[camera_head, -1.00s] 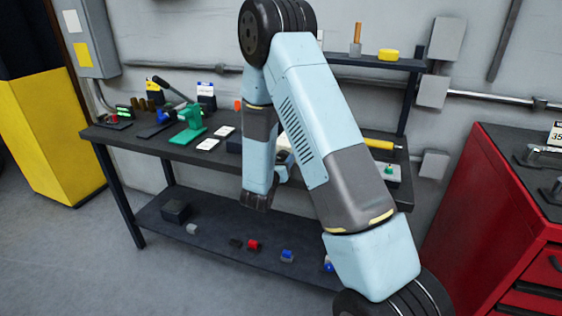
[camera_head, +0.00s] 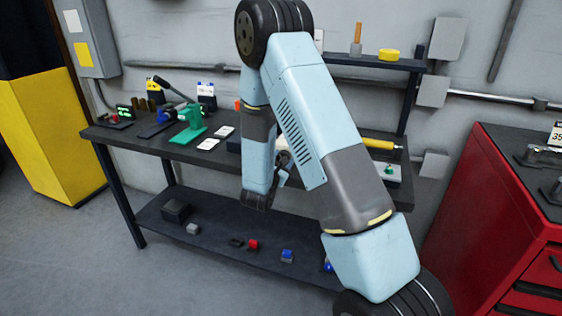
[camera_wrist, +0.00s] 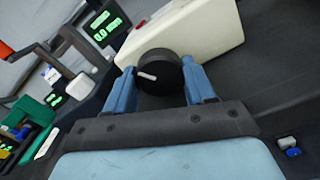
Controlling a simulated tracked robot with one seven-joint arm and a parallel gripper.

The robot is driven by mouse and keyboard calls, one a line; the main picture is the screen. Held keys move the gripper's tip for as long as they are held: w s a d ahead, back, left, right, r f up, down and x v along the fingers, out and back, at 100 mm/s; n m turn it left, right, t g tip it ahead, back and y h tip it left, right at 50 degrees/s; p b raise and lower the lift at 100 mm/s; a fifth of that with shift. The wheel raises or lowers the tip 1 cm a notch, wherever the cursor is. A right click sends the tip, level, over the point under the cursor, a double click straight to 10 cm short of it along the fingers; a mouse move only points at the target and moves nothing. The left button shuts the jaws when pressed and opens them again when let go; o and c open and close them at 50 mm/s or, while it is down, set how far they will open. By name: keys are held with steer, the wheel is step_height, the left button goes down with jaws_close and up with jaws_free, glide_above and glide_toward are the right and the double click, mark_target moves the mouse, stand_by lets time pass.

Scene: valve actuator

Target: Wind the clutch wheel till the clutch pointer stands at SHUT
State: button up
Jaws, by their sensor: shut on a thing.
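In the wrist view my gripper (camera_wrist: 162,80) has its two blue fingers on either side of a black round wheel (camera_wrist: 168,66) and is shut on it. The wheel has a short white mark on its face, tilted and towards the left. It sits at the side of a cream box (camera_wrist: 190,35) with a small red spot. A clutch pointer and a SHUT marking cannot be made out in either view. In the head view my arm hides the wheel and most of the box, and my gripper's fingers are not clear.
The dark workbench (camera_head: 165,148) carries a green press (camera_head: 190,122), white cards and small displays on the left. A yellow cylinder (camera_head: 378,144) lies on the right. A lower shelf (camera_head: 215,237) holds several small parts. A red cabinet (camera_head: 490,210) stands at right.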

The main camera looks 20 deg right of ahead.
steer(key=shift+a, duration=0.15)
stand_by(0.4)
steer(key=o, duration=1)
steer(key=shift+o, duration=0.2)
steer(key=v, duration=1.3)
steer(key=shift+s+a, duration=0.2)
steer(key=shift+s, duration=0.1)
